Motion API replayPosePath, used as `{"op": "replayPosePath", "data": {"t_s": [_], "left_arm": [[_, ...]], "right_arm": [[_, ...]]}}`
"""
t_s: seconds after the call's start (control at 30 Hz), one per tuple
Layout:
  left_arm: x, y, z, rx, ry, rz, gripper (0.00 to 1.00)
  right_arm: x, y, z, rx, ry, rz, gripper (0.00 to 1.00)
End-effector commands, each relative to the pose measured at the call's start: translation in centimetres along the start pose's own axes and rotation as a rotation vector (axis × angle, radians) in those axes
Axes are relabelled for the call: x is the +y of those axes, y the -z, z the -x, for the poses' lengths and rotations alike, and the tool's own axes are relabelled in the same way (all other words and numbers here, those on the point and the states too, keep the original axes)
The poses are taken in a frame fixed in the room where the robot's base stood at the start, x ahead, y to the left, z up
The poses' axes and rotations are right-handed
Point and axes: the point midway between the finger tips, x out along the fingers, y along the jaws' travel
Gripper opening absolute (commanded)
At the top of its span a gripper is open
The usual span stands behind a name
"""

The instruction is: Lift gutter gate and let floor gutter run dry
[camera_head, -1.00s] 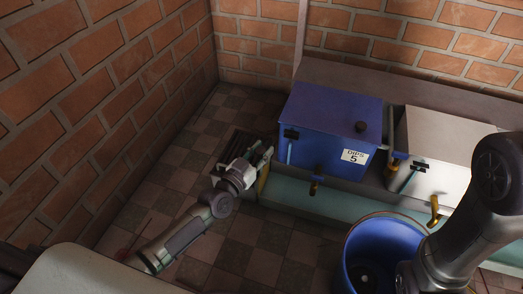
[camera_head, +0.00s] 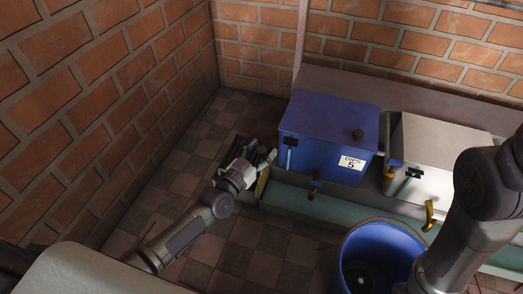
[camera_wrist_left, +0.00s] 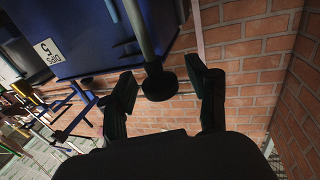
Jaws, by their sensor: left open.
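The floor gutter (camera_head: 345,207) is a pale green channel running along the foot of the tanks. A thin yellowish plate, apparently the gutter gate (camera_head: 263,184), stands upright at its left end. My left gripper (camera_head: 264,156) is just above and behind this plate, beside the blue tank, with its fingers apart. In the left wrist view the open fingers (camera_wrist_left: 160,92) stand on either side of a dark round knob (camera_wrist_left: 158,86) on a grey rod. I cannot tell whether the knob belongs to the gate, or whether the fingers touch it. My right gripper is out of view.
The blue tank (camera_head: 328,128), labelled 5, stands close right of my left gripper. A pale tank (camera_head: 440,150) with yellow fittings is further right. A blue bucket (camera_head: 350,250) stands on the tiled floor in front. Brick walls close in the left and back.

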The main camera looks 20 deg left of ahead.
Motion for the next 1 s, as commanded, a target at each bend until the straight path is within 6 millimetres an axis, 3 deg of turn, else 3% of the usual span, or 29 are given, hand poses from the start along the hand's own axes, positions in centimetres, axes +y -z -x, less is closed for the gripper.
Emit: {"op": "replayPosePath", "data": {"t_s": [0.23, 0.5, 0.7, 1.0], "left_arm": [[0.0, -0.2, 1.7, -0.003, 0.000, 0.001, 0.59], [0.0, -0.2, 7.5, -0.005, -0.001, 0.000, 0.59], [0.0, -0.1, 10.7, -0.003, 0.000, -0.001, 0.59], [0.0, 0.0, 12.1, 0.000, 0.001, 0.000, 0.59]], "right_arm": [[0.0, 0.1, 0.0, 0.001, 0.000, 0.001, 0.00], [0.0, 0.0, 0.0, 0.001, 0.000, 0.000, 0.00], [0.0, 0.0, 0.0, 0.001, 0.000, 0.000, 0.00], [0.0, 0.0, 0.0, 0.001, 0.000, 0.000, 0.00]]}}
